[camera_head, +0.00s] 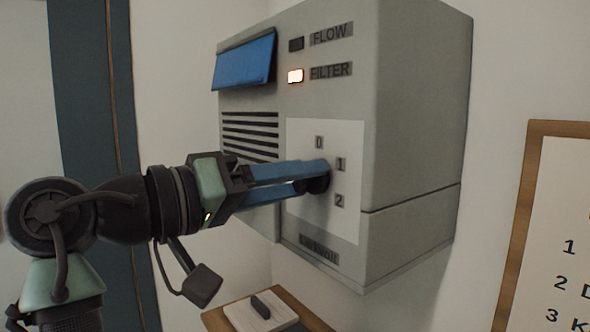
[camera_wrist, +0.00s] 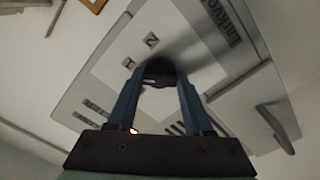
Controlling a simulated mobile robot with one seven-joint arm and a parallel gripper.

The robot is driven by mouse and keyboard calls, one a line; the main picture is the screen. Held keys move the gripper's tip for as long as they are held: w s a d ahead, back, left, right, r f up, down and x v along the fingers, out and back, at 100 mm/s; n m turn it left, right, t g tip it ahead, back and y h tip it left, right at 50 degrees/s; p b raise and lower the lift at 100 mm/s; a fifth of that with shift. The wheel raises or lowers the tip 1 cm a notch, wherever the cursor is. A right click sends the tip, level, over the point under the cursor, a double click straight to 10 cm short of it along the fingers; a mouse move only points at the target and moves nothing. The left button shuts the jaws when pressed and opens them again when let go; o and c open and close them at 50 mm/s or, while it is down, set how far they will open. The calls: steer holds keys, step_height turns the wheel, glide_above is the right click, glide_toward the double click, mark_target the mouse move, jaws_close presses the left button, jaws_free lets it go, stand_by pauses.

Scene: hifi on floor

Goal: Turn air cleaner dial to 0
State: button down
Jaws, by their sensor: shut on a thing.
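The air cleaner (camera_head: 418,110) is a grey box on the wall, with a white dial panel (camera_head: 300,225) on its front. Printed marks 0 (camera_head: 319,142), 1 (camera_head: 341,164) and 2 (camera_head: 340,201) stand around the right side of the dial. The dark dial (camera_head: 318,185) is mostly hidden by my fingers, and I cannot tell which mark it points at. My gripper (camera_head: 318,176) reaches in from the left and its blue fingers are shut on the dial. The wrist view also shows the dark dial (camera_wrist: 158,72) between the fingertips.
A blue flap (camera_head: 244,63) and vent slots (camera_head: 250,135) are at the upper left of the front. A wood-framed chart (camera_head: 520,220) hangs at right. A small board with a switch (camera_head: 262,308) is below.

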steer(key=shift+r+n+p, duration=0.1)
steer(key=shift+n+p, duration=3.05)
steer(key=shift+n, duration=1.75)
steer(key=shift+c, duration=1.6)
jaws_free()
steer(key=b+v, duration=0.5)
steer(key=v, duration=0.8)
steer(key=shift+b, duration=0.35)
